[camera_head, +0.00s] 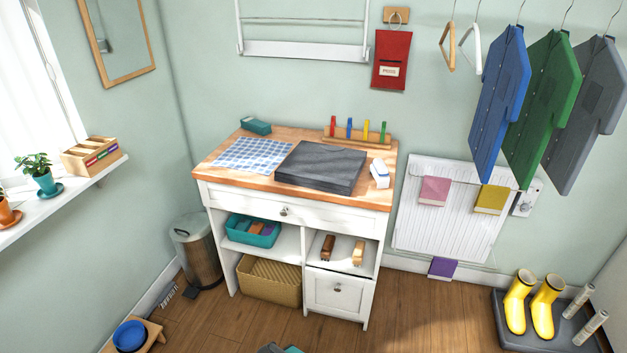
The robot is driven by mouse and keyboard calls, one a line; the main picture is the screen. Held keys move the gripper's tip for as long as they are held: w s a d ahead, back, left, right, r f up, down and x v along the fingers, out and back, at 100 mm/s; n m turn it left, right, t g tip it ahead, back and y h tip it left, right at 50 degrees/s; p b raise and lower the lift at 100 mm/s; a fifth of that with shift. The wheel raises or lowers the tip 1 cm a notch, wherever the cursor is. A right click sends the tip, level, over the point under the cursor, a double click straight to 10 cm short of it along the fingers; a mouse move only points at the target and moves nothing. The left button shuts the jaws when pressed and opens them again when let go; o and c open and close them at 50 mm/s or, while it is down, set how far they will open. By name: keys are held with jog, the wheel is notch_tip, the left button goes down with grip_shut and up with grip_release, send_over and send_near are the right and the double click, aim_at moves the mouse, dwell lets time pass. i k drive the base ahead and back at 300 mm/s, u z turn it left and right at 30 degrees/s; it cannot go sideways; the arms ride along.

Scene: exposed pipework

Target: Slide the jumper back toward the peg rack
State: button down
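The jumper (321,166) appears as a dark grey, flat folded stack. It lies on the wooden worktop (228,182) of a white cabinet, right of centre, with its front edge near the worktop's front. The peg rack (357,138) is a low wooden strip at the back right of the worktop. Red, blue, yellow and green pegs stand upright in it. A narrow strip of bare wood shows between the jumper's back edge and the rack. I cannot make out my gripper in this view.
A blue checked cloth (254,155) lies left of the jumper. A teal box (256,126) stands at the back left. A small white object (380,173) sits close to the jumper's right. Hanging shirts (499,92) are at the right. A grey-teal shape (280,348) at the bottom edge is unclear.

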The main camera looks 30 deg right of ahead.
aim_at(327, 167)
jog(key=u, duration=0.2)
jog(key=i, duration=0.5)
jog(key=u, duration=0.55)
